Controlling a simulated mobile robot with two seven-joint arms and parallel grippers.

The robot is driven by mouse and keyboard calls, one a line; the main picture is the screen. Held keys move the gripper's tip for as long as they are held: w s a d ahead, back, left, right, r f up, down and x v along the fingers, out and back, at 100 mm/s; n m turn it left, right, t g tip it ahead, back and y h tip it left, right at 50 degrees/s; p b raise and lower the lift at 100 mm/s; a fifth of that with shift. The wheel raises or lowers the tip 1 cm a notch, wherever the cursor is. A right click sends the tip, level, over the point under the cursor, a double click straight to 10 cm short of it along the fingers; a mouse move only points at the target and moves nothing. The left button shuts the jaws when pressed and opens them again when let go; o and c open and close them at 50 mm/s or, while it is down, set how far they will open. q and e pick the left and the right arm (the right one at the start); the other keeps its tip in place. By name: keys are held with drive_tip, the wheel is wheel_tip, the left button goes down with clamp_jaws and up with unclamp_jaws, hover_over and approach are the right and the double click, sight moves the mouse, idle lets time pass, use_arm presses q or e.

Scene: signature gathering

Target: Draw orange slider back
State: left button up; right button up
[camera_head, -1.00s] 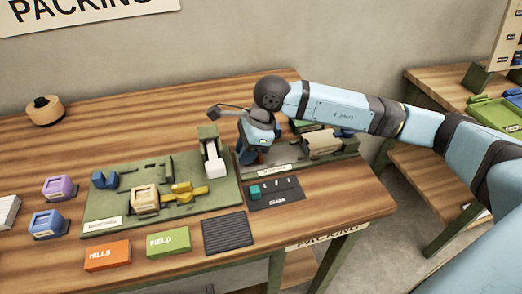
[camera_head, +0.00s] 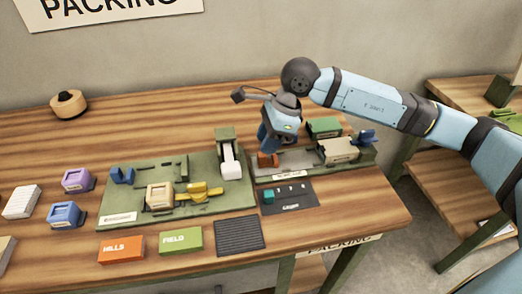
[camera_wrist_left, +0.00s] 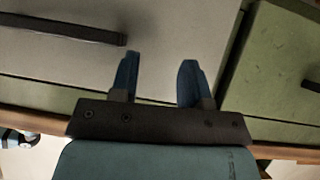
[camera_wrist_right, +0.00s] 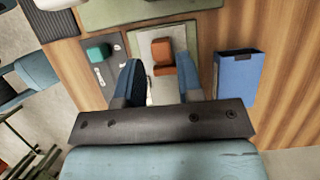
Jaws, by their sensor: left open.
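The orange slider (camera_head: 268,160) sits at the left end of the green board (camera_head: 298,165) on the right of the bench. My right gripper (camera_head: 266,147) points down just above and behind it. In the right wrist view, the orange slider (camera_wrist_right: 163,57) shows between and beyond the two blue fingertips of my right gripper (camera_wrist_right: 157,65). These fingers are apart, with nothing visibly clamped. My left gripper (camera_wrist_left: 159,65) shows only in its wrist view, open and empty, facing a pale panel and a green drawer front.
A larger green board (camera_head: 222,190) with a yellow lever and a white block lies to the left. A dark card (camera_head: 286,196) with a teal block lies in front. A blue box (camera_wrist_right: 237,78) lies beside the slider's board. A tan block (camera_head: 338,150) stands to the right.

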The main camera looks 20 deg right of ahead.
drive_tip(key=v, duration=0.8)
drive_tip(key=shift+r, duration=0.35)
drive_tip(key=shift+s+f, duration=0.1)
